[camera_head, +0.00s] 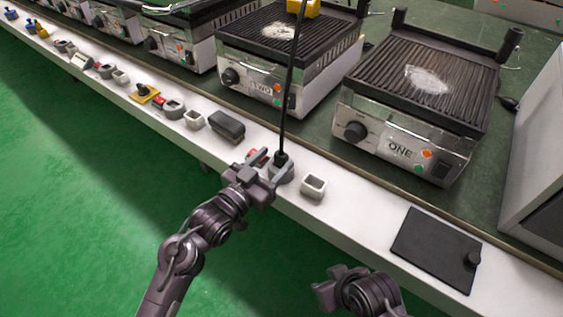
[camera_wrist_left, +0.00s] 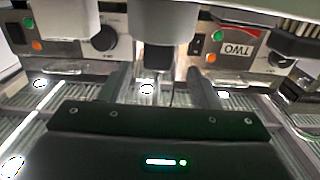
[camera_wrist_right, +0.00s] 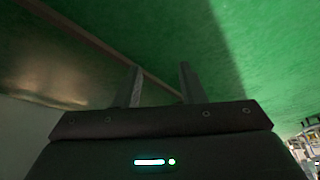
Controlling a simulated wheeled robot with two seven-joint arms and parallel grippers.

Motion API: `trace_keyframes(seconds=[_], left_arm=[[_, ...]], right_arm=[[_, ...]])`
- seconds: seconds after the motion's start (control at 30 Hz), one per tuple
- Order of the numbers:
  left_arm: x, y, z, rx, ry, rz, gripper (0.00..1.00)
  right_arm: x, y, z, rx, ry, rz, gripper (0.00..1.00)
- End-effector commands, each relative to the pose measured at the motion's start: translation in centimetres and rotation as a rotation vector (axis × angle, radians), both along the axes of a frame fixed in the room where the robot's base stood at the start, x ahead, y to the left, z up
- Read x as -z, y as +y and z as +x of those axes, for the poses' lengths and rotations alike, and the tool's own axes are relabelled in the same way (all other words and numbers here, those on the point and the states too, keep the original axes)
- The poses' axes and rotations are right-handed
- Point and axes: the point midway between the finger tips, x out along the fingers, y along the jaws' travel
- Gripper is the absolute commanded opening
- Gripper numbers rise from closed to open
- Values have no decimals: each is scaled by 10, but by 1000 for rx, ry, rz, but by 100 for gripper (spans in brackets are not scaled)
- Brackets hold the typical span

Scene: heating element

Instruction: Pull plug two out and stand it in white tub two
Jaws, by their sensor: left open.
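A black plug (camera_head: 281,159) with a long black cord rising from it sits upright in a grey socket (camera_head: 286,174) on the white ledge, in front of the grill marked TWO (camera_head: 262,88). My left gripper (camera_head: 268,170) is at this socket, its fingers open beside the plug and partly hiding it. In the left wrist view a dark plug end (camera_wrist_left: 158,60) shows between and beyond the open fingers (camera_wrist_left: 162,90). A small empty white tub (camera_head: 313,186) stands just right of the socket; no number is readable on it. My right gripper (camera_wrist_right: 160,86) is open and empty, away from the ledge.
A grill marked ONE (camera_head: 402,150) stands behind the ledge at right. A black plate (camera_head: 437,248) lies at the ledge's right end. Left of the socket are a dark block (camera_head: 227,125), another white tub (camera_head: 193,120) and more sockets. The cord stands tall beside grill TWO.

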Motion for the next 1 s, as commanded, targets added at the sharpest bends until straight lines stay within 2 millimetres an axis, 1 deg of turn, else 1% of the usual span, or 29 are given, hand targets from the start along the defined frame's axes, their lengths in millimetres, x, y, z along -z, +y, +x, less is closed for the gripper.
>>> trace_keyframes(seconds=[0.03,0.1,0.2,0.3,0.5,0.87,0.9,1.0], left_arm=[[0,-7,7,0,-2,-4,55],[-1,-14,15,0,-1,-3,55],[0,-20,24,-1,0,-1,55],[-1,-23,27,-1,0,0,55],[-1,-23,27,-1,1,1,55],[-1,-22,27,-1,1,1,8],[-1,-22,27,-1,0,0,7],[-1,-22,27,-1,0,0,7]], right_arm=[[3,2,0,-5,-9,7,36],[3,6,1,-9,-24,17,36],[3,8,2,-13,-37,25,36],[2,10,2,-15,-44,30,36],[1,10,3,-15,-46,30,36],[1,10,2,-15,-44,30,36],[1,10,2,-15,-44,30,36],[1,10,2,-15,-44,30,36]])
